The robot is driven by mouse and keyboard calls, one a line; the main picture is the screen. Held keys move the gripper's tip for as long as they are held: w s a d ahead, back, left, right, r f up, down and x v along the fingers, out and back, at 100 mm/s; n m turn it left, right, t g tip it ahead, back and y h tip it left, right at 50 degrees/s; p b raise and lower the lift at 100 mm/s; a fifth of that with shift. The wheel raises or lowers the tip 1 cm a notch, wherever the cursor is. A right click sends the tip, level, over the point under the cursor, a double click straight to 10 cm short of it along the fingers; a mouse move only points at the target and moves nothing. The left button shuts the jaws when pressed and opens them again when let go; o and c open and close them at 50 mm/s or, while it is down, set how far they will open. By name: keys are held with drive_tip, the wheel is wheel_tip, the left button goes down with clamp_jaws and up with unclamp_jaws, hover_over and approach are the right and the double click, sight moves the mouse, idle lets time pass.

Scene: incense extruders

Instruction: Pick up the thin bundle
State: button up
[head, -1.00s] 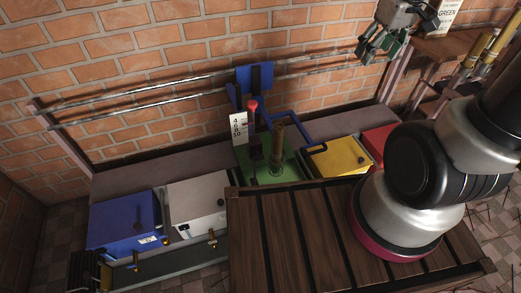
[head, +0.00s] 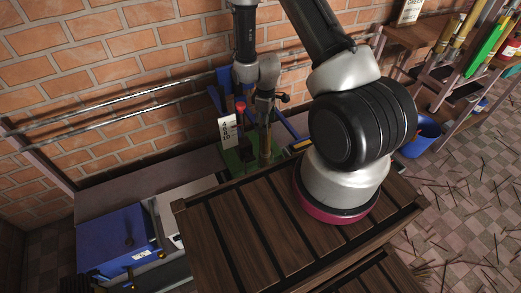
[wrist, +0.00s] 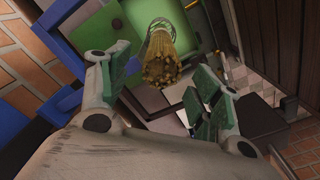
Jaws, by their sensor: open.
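A bundle of thin brown sticks (wrist: 158,62) shows end-on in the wrist view, at the upper middle between my fingers. In the head view the brown bundle (head: 265,148) stands upright on the green base (head: 232,160) by the wall. My gripper (wrist: 157,68) is open, with one green-padded finger on each side of the bundle in the wrist picture. In the head view my gripper (head: 264,108) points down just above the bundle. I cannot tell whether the fingertips reach below its top. Nothing is held.
A red-topped post (head: 240,107) and a white number card (head: 227,131) stand close left of the bundle. A dark wooden table (head: 235,232) lies in front. A blue box (head: 115,238) is at left, a blue bucket (head: 421,134) at right. Metal rails run along the brick wall.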

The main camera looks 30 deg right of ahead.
sight(265, 140)
wheel_tip(265, 140, down, 6)
drive_tip(key=shift+s+f, duration=0.15)
drive_tip(key=shift+f, duration=0.1)
drive_tip(key=shift+d, duration=0.1)
clamp_jaws()
